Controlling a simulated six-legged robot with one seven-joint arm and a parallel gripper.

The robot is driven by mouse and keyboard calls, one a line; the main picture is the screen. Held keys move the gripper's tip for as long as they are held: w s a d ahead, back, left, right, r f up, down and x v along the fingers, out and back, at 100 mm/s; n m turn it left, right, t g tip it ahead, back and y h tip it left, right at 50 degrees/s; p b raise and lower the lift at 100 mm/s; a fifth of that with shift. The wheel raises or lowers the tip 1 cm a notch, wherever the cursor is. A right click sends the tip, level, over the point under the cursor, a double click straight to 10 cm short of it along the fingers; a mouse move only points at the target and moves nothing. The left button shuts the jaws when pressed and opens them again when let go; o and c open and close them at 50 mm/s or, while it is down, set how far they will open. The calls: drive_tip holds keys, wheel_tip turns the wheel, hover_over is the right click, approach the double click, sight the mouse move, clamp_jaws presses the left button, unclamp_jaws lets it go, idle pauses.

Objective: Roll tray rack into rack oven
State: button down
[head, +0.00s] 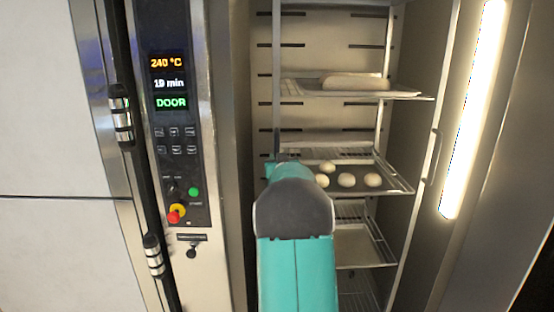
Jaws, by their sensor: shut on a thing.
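The tray rack (435,140) is a tall metal frame that stands within the open oven chamber, as far as this view shows. It carries several trays: an upper one (400,94) with a long pale loaf, a middle one (402,183) with several round dough pieces, and lower ones. The rack oven (232,130) has its opening around the rack. My gripper (278,160) shows only as a small dark part at the rack's left upright, shut on it. My teal arm hides the fingertips and the lower left of the rack. The rack's wheels are out of view.
A control panel (172,110) left of the opening reads 240 °C, 19 min and DOOR, with a red knob and a green button below. A bright light strip (473,110) runs along the right side. A dark vertical bar with metal fittings stands left of the panel.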

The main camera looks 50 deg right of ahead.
idle(0.3)
drive_tip(key=c, duration=1.4)
unclamp_jaws()
drive_tip(key=v, duration=1.4)
drive_tip(key=shift+w, duration=0.1)
